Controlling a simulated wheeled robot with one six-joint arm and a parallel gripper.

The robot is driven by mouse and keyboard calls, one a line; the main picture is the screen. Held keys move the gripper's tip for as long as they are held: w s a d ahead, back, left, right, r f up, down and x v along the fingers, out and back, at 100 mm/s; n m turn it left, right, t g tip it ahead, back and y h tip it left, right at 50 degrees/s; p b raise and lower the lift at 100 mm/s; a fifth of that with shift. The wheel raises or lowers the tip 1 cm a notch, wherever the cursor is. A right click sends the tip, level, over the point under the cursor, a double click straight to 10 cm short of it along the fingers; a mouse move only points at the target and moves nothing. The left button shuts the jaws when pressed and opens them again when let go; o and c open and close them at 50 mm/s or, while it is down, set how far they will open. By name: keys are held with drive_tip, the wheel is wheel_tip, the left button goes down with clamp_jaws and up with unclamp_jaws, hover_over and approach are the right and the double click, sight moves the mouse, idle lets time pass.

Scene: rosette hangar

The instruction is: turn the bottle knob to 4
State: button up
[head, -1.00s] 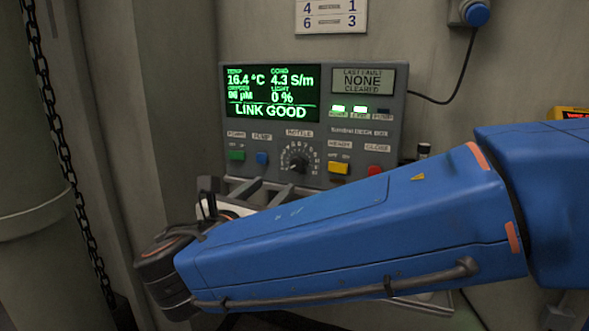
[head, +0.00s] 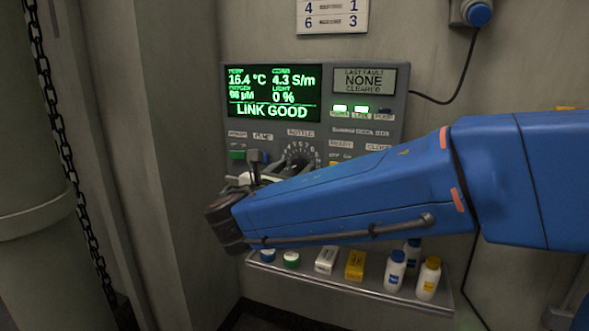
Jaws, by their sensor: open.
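The bottle knob (head: 299,160) is a dark dial ringed by small white numbers, on the grey control panel (head: 213,100) under a "BOTTLE" label (head: 300,133). Only its upper part and the upper numbers show in the head view. My blue arm and gripper hide the lower part, and I cannot tell which number it points to. My gripper (head: 272,168) is open, just left of and below the knob. Its fingers are partly hidden, and I cannot tell whether they touch the knob.
A green button (head: 238,155) is left of my gripper. The panel's screen (head: 272,93) reads "LINK GOOD". A shelf (head: 340,286) below holds bottles, boxes and small jars. A card (head: 332,16) with numbers hangs above. A chain (head: 62,165) hangs at the left.

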drive_tip(key=shift+w+d, duration=0.15)
drive_tip(key=shift+w, duration=0.2)
drive_tip(key=c, duration=1)
drive_tip(key=shift+c, duration=0.2)
